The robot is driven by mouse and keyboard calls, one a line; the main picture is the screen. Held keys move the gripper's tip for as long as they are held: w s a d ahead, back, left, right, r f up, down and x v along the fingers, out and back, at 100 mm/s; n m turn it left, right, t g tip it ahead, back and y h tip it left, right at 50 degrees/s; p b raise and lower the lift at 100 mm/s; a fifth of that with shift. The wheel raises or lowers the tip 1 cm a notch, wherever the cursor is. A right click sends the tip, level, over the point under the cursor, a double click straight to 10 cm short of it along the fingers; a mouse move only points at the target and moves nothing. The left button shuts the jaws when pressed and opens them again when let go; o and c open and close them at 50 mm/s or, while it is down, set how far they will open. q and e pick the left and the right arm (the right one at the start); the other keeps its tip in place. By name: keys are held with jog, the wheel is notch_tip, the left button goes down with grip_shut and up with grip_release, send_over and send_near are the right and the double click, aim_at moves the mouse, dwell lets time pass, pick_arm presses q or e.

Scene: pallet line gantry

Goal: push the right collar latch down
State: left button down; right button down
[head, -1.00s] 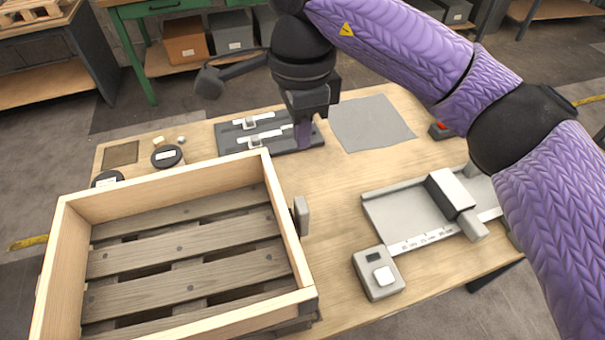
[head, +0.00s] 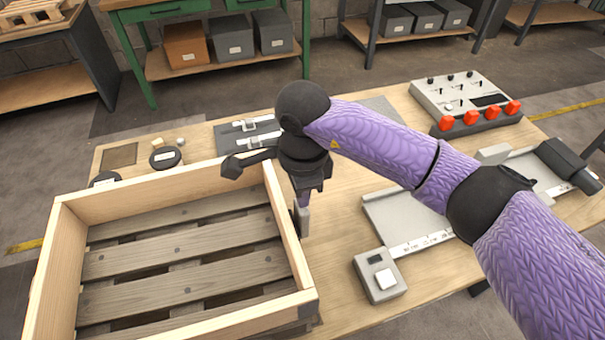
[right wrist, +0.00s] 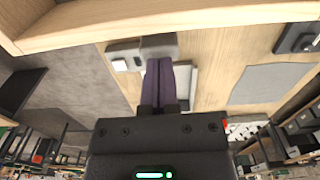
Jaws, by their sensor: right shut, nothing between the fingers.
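The right collar latch (head: 303,222) is a small grey upright block on the outer right side of the wooden collar (head: 287,235). My right gripper (head: 303,202) points down at the top of the latch, its purple fingers closed with nothing between them. In the right wrist view the shut fingers (right wrist: 159,66) end at a grey block that looks like the latch (right wrist: 157,44), beside the collar wall (right wrist: 120,22). Whether they touch it I cannot tell. My left gripper is out of view.
The collar sits on a slatted pallet (head: 185,265). A grey box with a white button (head: 379,277) and a measuring tray (head: 400,215) stand to the right. A control panel with red switches (head: 465,95) is at the back right. Bare tabletop lies between latch and box.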

aim_at(304, 210)
jog(key=shift+f, duration=0.25)
notch_tip(304, 210, down, 4)
jog(key=b, duration=0.3)
jog(key=shift+s+d+r, duration=0.1)
jog(key=shift+s+r, duration=0.05)
jog(key=shift+r, duration=0.05)
notch_tip(304, 210, up, 5)
jog(key=p, duration=0.3)
jog(key=shift+r, duration=0.2)
notch_tip(304, 210, up, 9)
jog(key=shift+f, duration=0.15)
